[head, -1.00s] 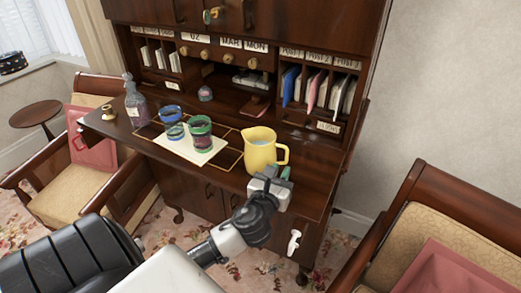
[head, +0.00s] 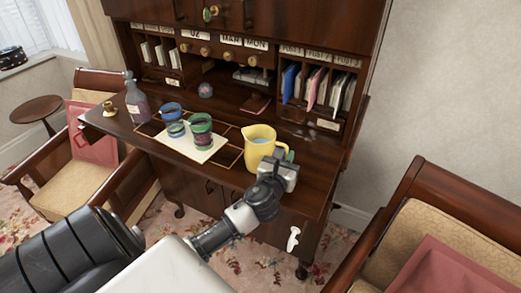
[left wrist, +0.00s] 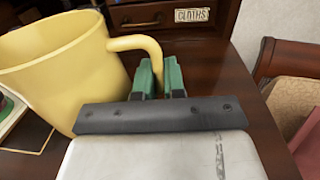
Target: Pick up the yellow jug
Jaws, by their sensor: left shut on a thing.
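The yellow jug (head: 258,151) stands upright at the front right of the open desk surface (head: 226,176), its handle toward the right. In the left wrist view the jug (left wrist: 60,65) fills the left side. My left gripper (head: 289,158) is at the handle side of the jug. Its green fingers (left wrist: 159,76) are shut on the jug's handle, which passes down between them. The fingertips and the lower handle are partly hidden. I cannot see a gap under the jug. My right gripper is not in view.
A glass bottle (head: 136,103) stands farther left. Pigeonholes with papers (head: 318,88) rise behind. A chair (head: 425,215) is at the right.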

